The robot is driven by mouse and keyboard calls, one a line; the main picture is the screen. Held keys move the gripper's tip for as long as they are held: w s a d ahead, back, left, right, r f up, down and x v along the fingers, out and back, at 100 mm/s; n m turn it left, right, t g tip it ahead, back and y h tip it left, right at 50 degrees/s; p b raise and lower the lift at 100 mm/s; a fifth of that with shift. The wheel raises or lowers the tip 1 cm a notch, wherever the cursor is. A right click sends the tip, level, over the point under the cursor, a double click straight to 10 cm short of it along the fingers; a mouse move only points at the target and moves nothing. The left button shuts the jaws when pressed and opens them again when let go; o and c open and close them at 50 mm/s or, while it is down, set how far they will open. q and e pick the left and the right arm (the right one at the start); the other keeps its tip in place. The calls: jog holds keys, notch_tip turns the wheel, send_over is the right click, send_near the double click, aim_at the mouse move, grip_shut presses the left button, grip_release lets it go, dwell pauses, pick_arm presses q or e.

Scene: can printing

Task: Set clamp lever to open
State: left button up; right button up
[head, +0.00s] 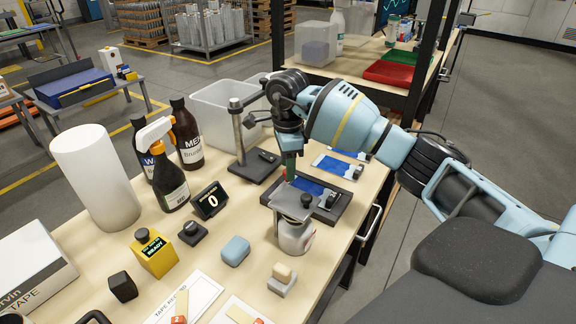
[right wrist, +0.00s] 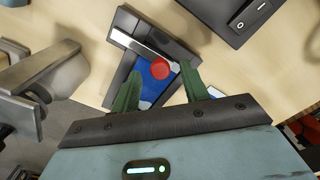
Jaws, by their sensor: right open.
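The clamp lever shows in the right wrist view as a round red knob (right wrist: 161,70) beside a silver bar (right wrist: 145,46) on a dark fixture (right wrist: 118,84) with a blue sheet (right wrist: 151,88) in it. In the head view the fixture (head: 341,207) lies near the table's right edge, partly hidden by my arm and a metal stand. My right gripper (right wrist: 162,82) is open, its green fingers on either side of the knob in that view; contact cannot be told. In the head view my right gripper (head: 290,165) points down over the fixture. My left gripper is not in view.
A metal stand with a can (head: 296,238) is close in front of the fixture. A post on a black base (head: 250,168) stands behind left. A clear bin (head: 215,105), bottles (head: 187,135), a counter display (head: 210,201) and a blue block (head: 236,250) occupy the table.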

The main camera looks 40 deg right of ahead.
jog(key=shift+f, duration=0.55)
grip_shut()
